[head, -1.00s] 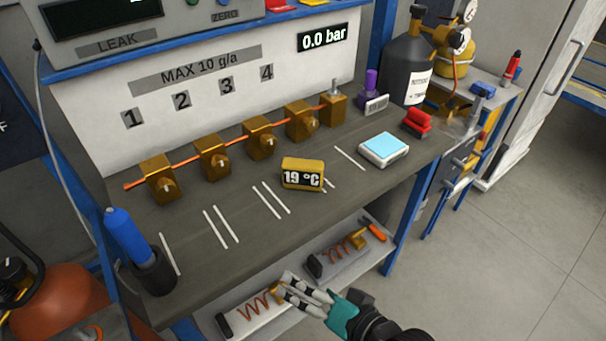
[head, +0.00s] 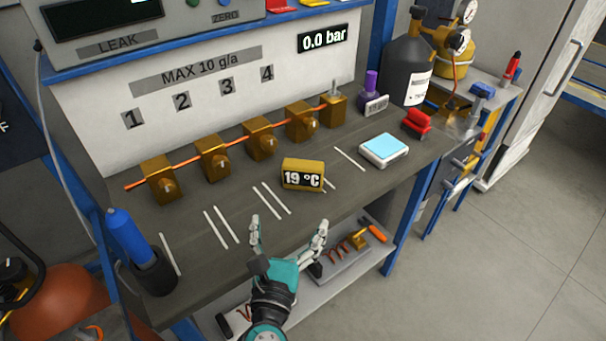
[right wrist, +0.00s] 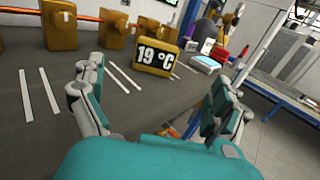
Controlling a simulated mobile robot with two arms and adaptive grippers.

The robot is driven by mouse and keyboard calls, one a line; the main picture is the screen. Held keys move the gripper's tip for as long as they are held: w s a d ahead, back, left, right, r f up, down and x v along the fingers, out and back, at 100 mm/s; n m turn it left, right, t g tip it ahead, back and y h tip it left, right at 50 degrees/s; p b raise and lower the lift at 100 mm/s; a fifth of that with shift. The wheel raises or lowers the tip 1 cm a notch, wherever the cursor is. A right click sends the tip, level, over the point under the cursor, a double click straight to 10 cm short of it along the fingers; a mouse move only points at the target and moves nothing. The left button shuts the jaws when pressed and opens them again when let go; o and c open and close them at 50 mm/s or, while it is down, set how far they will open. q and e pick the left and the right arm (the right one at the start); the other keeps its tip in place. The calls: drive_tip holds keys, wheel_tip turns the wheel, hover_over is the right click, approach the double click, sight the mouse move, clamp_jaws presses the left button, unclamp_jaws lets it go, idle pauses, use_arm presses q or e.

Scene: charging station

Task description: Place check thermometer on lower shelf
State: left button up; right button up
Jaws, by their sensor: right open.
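The thermometer (head: 302,175) is a small yellow box with a dark display reading 19 °C. It stands on the dark workbench top (head: 215,268), and in the right wrist view (right wrist: 156,50) it shows ahead, between the fingers. My right gripper (head: 289,229) is open and empty at the bench's front edge, with its fingers toward the thermometer and a gap between them and it. The lower shelf (head: 300,311) is under the bench; my right arm hides part of it. My left gripper is not in view.
A white scale (head: 384,149) and a red item (head: 417,123) are to the right on the bench. Brass valves (head: 213,158) line the back. A blue bottle (head: 127,236) stands in a holder at left. The lower shelf holds trays with copper coils (head: 345,258).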

drive_tip(key=p, duration=0.2)
approach(302, 170)
drive_tip(key=w, duration=0.3)
drive_tip(key=w+d, duration=0.1)
drive_tip(key=w, duration=0.1)
drive_tip(key=shift+r, duration=0.3)
drive_tip(key=shift+w+d+f+p, duration=0.15)
drive_tip(key=shift+w+p, duration=0.1)
drive_tip(key=shift+w, duration=0.7)
drive_tip(key=shift+w+d+f+p, duration=0.1)
drive_tip(key=shift+w+p, duration=0.2)
drive_tip(key=shift+w, duration=0.6)
drive_tip(key=shift+w+d+f+p, duration=0.15)
drive_tip(key=shift+w+p, duration=0.1)
drive_tip(key=shift+w, duration=0.7)
drive_tip(key=c, duration=0.9)
drive_tip(key=shift+r, duration=0.15)
